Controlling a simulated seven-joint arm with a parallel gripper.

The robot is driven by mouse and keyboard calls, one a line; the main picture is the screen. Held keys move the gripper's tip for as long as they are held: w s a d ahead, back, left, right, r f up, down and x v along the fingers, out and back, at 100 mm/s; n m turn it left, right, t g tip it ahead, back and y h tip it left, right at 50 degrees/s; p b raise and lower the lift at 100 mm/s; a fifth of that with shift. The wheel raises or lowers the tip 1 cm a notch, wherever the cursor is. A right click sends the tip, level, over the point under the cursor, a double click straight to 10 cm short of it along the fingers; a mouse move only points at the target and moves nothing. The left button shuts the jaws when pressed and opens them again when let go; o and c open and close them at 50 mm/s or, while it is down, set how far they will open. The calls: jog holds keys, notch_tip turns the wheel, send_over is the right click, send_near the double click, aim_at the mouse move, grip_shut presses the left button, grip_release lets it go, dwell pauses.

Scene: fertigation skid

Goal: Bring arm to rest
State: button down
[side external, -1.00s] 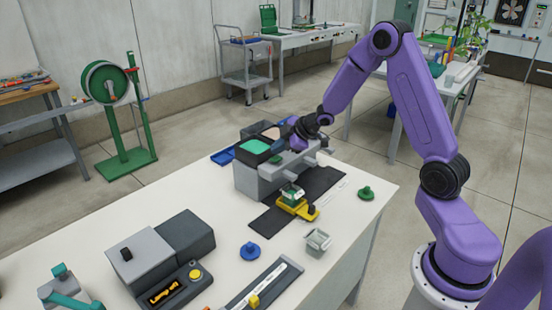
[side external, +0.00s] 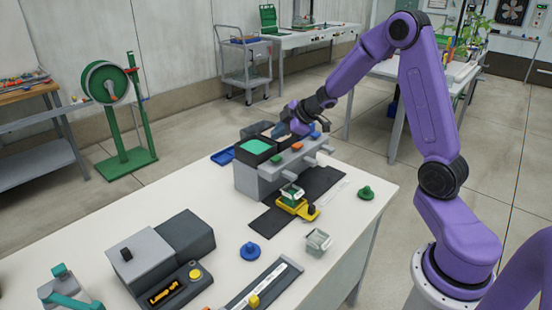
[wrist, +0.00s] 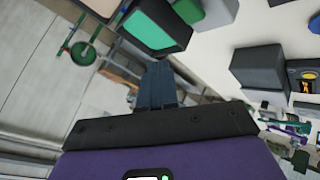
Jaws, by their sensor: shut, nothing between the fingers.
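My gripper (side external: 283,128) is above the back part of the grey skid block (side external: 262,183), near the dark box with the green top (side external: 257,147). In the wrist view my gripper's fingers (wrist: 157,75) are together with nothing between them. The green-topped box (wrist: 150,28) shows just beyond the fingers in that view. Whether the fingertips touch anything on the skid is hard to tell.
The white table (side external: 345,215) carries a yellow holder (side external: 298,207), a small clear cup (side external: 318,241), a blue knob (side external: 250,251), a green knob (side external: 366,193) and a grey box with a "Lamp off" display (side external: 165,295). A blue tray (side external: 224,156) lies behind the skid.

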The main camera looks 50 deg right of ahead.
jog(key=s+a+r+g+h, duration=0.1)
jog(key=s+a+r+g, duration=0.15)
jog(key=s+a, duration=1.05)
jog(key=s+a+g, duration=0.2)
jog(key=s+g, duration=0.1)
jog(key=s, duration=1)
jog(key=s+a+n+g, duration=0.1)
jog(key=s+a+g, duration=0.1)
jog(key=s, duration=1.1)
jog(key=shift+s+a+r+g+h, duration=0.15)
jog(key=shift+s+g+h, duration=0.15)
jog(key=shift+g, duration=0.35)
